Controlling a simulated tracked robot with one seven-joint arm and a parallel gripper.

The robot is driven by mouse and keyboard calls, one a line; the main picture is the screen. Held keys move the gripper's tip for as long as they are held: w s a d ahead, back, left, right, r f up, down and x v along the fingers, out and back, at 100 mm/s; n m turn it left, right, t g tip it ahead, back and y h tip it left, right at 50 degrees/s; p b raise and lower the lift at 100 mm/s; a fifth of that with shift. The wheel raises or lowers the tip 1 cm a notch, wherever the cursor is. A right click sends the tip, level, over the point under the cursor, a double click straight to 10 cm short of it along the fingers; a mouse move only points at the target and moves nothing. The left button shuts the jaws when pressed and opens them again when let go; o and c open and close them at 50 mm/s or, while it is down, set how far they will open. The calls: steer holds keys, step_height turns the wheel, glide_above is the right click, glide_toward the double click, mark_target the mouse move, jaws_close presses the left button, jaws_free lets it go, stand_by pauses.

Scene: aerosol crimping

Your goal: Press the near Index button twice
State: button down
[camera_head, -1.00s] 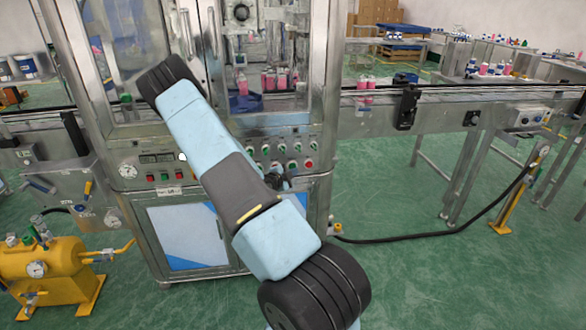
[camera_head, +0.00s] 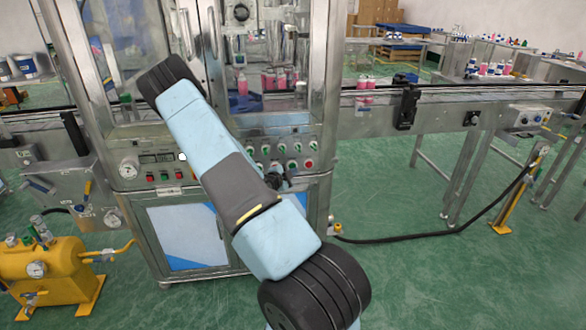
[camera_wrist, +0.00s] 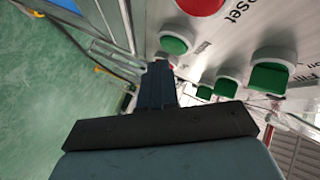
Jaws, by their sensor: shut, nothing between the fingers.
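The control panel (camera_head: 285,140) on the front of the steel machine carries rows of green push buttons (camera_head: 297,148) and a red one (camera_head: 309,163). In the wrist view, a green button in a white ring (camera_wrist: 175,42) is close to my gripper (camera_wrist: 158,68). Another green button (camera_wrist: 270,76) is at the right, and a red button (camera_wrist: 200,4) is at the top edge beside lettering ending in "set". I cannot read an Index label. My gripper is shut and empty, close to the panel; contact with a button cannot be told. In the head view, my arm partly hides it (camera_head: 278,181).
A conveyor (camera_head: 460,98) runs right from the machine. A yellow pump unit (camera_head: 55,275) stands at left. Pink bottles (camera_head: 275,80) stand behind the machine's glass.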

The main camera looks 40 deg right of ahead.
steer(key=shift+w, duration=0.1)
steer(key=shift+w+d, duration=0.15)
steer(key=shift+w, duration=0.05)
steer(key=shift+w+d, duration=0.2)
steer(key=shift+w, duration=0.15)
stand_by(0.8)
steer(key=shift+s, duration=0.1)
steer(key=shift+s+a, duration=0.4)
steer(key=shift+s, duration=0.2)
stand_by(0.3)
steer(key=shift+s+a, duration=0.45)
steer(key=shift+s, duration=0.25)
steer(key=shift+s+a, duration=0.4)
steer(key=shift+s, duration=0.35)
steer(key=shift+s+a, duration=0.45)
steer(key=shift+s, duration=0.25)
